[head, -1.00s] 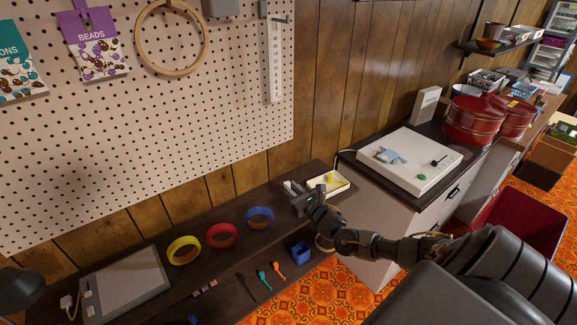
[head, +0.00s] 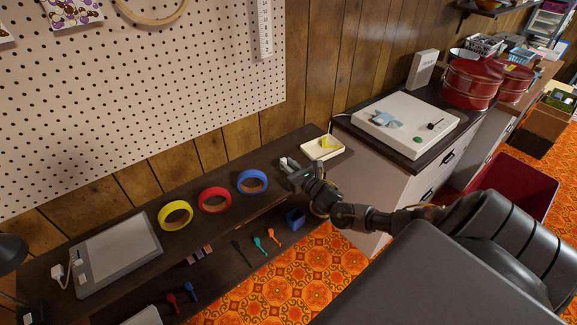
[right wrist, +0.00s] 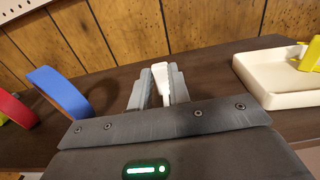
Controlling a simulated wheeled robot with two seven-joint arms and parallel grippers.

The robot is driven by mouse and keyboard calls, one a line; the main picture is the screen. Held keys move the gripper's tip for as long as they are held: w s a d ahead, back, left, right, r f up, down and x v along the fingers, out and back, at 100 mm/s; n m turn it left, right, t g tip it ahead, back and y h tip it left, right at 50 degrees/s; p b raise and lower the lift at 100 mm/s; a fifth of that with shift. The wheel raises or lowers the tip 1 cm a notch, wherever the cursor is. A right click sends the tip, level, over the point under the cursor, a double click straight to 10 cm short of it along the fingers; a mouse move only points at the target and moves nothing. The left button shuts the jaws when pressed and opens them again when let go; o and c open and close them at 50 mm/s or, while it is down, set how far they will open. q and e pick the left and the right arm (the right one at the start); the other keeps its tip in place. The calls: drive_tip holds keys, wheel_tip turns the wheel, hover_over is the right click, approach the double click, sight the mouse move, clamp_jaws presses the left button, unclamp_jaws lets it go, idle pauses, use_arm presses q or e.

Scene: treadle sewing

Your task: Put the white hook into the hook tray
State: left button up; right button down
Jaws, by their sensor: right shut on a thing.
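My right gripper (head: 289,166) is shut on the white hook, low over the dark bench. In the right wrist view, the white hook (right wrist: 160,74) shows between the two grey fingers (right wrist: 158,88); its lower part is hidden between them. The cream hook tray (head: 316,157) is at the bench's right end, just right of my gripper and apart from it. A yellow piece (head: 329,142) lies in the tray. The tray also shows at the right of the right wrist view (right wrist: 285,99). My left gripper is not in view.
Blue (head: 252,191), red (head: 215,210) and yellow (head: 175,226) rings stand left of my gripper. A pegboard (head: 150,95) and wood wall rise behind; a white cabinet is right.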

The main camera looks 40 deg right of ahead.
drive_tip(key=shift+f+b, duration=0.3)
drive_tip(key=shift+f, duration=0.35)
drive_tip(key=c, duration=1.2)
unclamp_jaws()
drive_tip(key=shift+c, duration=0.2)
drive_tip(key=s+b, duration=0.1)
drive_tip(key=s, duration=0.9)
drive_tip(key=shift+s+a, duration=0.15)
drive_tip(key=shift+s, duration=0.25)
